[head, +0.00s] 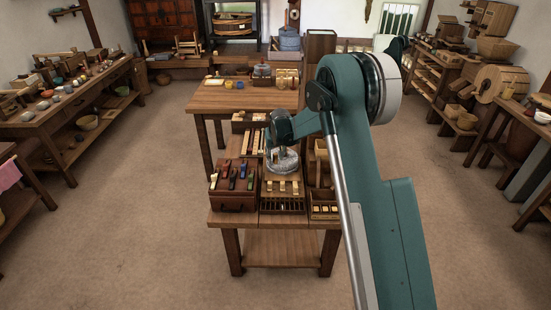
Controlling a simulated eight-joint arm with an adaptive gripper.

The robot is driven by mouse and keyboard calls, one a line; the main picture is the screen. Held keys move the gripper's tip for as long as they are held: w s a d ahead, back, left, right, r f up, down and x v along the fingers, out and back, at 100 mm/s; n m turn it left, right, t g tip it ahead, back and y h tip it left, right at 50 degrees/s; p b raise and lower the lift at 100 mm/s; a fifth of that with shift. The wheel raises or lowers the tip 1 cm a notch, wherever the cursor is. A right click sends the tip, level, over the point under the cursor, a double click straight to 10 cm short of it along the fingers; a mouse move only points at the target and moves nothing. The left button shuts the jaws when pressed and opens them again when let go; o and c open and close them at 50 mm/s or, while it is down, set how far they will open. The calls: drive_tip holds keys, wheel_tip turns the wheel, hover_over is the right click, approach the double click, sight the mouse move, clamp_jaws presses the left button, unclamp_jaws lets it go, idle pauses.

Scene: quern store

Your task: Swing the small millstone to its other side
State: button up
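My gripper (280,148) points down over the front table (284,246), at the end of my teal arm. Its fingers are small and dark in the head view, and I cannot tell whether they are open or shut. A pale grey, round, low thing (287,164) lies directly under it, partly covered by the wrist. It looks like the small millstone, but I cannot make out its faces or any handle. I cannot tell whether the gripper touches it.
A brown box with coloured pieces (233,201) stands left of it. A slotted tray (283,205) lies in front, and small wooden boxes (323,205) stand to the right. A second table (229,98) is behind. Shelves line both walls; the floor between is clear.

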drive_tip(key=shift+f, duration=0.15)
clamp_jaws()
